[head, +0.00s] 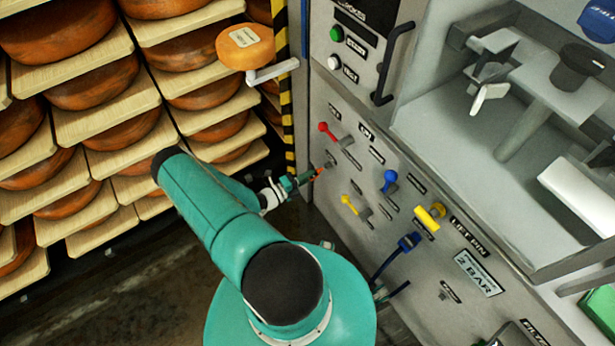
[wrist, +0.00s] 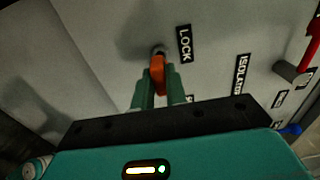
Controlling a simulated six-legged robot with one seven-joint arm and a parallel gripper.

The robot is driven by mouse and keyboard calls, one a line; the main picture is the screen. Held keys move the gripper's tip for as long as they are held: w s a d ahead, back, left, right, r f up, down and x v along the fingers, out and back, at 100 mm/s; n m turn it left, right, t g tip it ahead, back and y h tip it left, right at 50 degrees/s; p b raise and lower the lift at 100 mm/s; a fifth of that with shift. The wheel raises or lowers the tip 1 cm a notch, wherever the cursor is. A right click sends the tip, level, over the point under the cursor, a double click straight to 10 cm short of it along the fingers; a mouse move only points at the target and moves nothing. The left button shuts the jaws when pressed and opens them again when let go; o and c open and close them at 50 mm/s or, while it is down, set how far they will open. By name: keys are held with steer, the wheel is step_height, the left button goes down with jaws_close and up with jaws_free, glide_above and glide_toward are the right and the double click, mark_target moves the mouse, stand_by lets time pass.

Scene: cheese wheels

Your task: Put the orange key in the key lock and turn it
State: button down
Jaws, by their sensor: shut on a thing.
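The orange key (wrist: 157,76) is between the two green fingers of my gripper (wrist: 157,92), which is shut on it. It shows as a small orange spot in the head view (head: 319,171). The key's far end meets the round metal key lock (wrist: 158,50) beside the LOCK label (wrist: 184,43). I cannot tell how deep the key sits in the lock. In the head view my gripper (head: 305,179) points right, close to the grey panel, at the panel's left side.
The grey panel (head: 400,235) carries a red lever (head: 327,131), blue lever (head: 389,180), yellow lever (head: 350,205) and yellow handle (head: 430,216) right of the lock. Shelves of cheese wheels (head: 95,85) stand left. A black-yellow striped post (head: 284,90) stands between.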

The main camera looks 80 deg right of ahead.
steer(key=shift+x, duration=1.5)
steer(key=c, duration=1.3)
jaws_free()
steer(key=shift+c, duration=0.2)
steer(key=v, duration=1.3)
steer(key=shift+w+a, duration=0.25)
steer(key=shift+w+a, duration=0.1)
